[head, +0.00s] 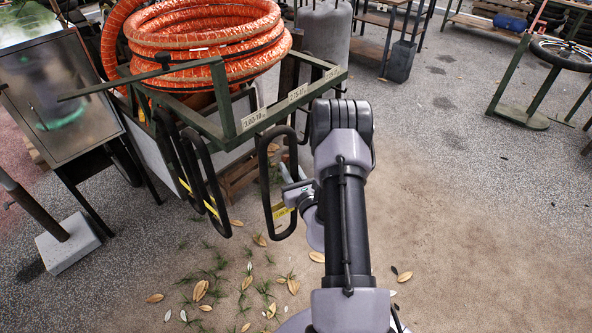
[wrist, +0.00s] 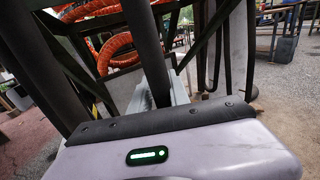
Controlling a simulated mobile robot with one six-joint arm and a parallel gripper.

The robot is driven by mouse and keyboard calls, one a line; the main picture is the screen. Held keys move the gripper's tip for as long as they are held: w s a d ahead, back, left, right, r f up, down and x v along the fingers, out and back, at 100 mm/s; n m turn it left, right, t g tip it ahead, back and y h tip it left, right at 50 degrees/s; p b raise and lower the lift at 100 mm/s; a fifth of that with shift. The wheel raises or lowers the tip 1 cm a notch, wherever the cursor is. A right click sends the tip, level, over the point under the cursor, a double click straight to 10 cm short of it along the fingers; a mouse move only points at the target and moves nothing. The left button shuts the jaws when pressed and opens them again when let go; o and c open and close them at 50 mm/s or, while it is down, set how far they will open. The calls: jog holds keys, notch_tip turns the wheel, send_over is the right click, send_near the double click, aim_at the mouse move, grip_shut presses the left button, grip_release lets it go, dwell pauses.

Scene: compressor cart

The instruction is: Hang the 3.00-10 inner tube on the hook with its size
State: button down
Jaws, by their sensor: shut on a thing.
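A black inner tube (head: 264,178) with a yellow band hangs upright as a long loop in the head view. My gripper (head: 292,190) is shut on its right side, at the lower half. The tube's top is close to the green cart rail (head: 276,122), near the plate reading 3.00-10 (head: 255,118). I cannot tell whether it touches a hook; no hook shows clearly there. In the wrist view a thick black tube length (wrist: 146,50) rises from behind my gripper's pale body (wrist: 180,150); the fingertips are mostly hidden.
More black tubes (head: 205,185) with yellow bands hang at the cart's left side. Other size plates (head: 298,92) sit along the rail. Orange hose coils (head: 205,40) lie on top of the cart. A metal cabinet (head: 58,85) stands left.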

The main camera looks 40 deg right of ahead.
jog(key=shift+w+a+f+b, duration=0.1)
jog(key=shift+w+f+b, duration=0.1)
jog(key=shift+w+f, duration=0.5)
jog(key=shift+w+a+f+b, duration=0.1)
jog(key=shift+w+f+b, duration=0.15)
jog(key=shift+w, duration=0.8)
jog(key=shift+w+f+b, duration=0.15)
jog(key=shift+w+f, duration=0.35)
jog(key=shift+w, duration=0.35)
jog(key=c, duration=1.1)
grip_release()
jog(key=shift+c, duration=0.2)
jog(key=shift+s, duration=0.1)
